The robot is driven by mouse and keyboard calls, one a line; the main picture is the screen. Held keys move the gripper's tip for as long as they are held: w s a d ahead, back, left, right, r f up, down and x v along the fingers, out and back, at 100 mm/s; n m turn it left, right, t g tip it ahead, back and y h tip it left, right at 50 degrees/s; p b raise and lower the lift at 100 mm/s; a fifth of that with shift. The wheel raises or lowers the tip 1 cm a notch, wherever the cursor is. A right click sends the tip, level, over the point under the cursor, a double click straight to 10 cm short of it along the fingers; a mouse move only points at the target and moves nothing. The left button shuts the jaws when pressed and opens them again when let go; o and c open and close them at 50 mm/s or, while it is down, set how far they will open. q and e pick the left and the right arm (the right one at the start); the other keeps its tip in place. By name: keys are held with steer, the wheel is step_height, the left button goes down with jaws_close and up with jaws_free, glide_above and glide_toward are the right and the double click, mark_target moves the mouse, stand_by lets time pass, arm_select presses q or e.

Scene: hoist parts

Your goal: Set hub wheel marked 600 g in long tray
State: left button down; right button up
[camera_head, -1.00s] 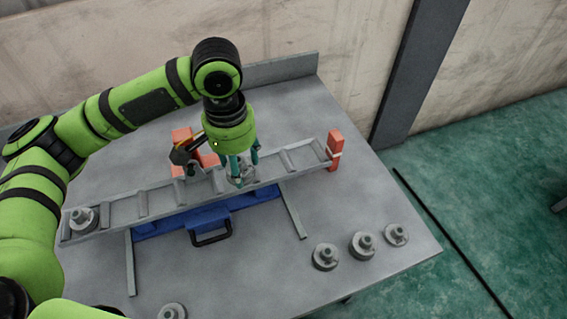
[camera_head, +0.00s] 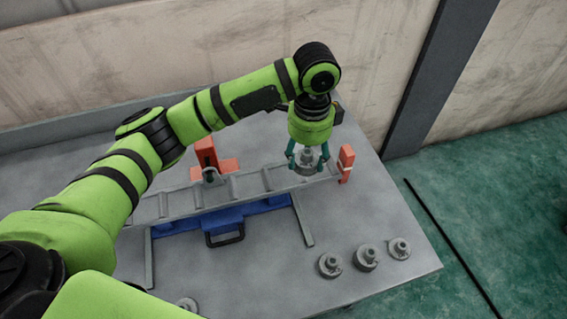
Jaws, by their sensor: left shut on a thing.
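My left gripper (camera_head: 306,158) is shut on a grey hub wheel (camera_head: 306,164). It holds the wheel at the right end of the long tray (camera_head: 217,191), a grey tray with cross dividers. I cannot tell whether the wheel touches the tray floor or hangs just above it. The marking on the wheel is too small to read. The tray's left end is hidden behind my left arm. My right gripper is not in view.
Three hub wheels stand near the table's right front: one (camera_head: 330,264), another (camera_head: 366,257) and a third (camera_head: 399,248). Another wheel (camera_head: 187,304) shows at the bottom edge.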

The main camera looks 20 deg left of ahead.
arm_select(q)
steer(key=p, duration=0.1)
glide_above(284, 177)
step_height(284, 177, down, 3)
steer(key=shift+r, duration=0.1)
step_height(284, 177, down, 4)
steer(key=shift+r+p, duration=0.25)
steer(key=shift+p, duration=0.4)
steer(key=shift+f, duration=0.4)
steer(key=shift+c, duration=2.1)
jaws_free()
steer(key=shift+f, duration=0.15)
step_height(284, 177, up, 12)
steer(key=b, duration=0.2)
steer(key=shift+b, duration=0.4)
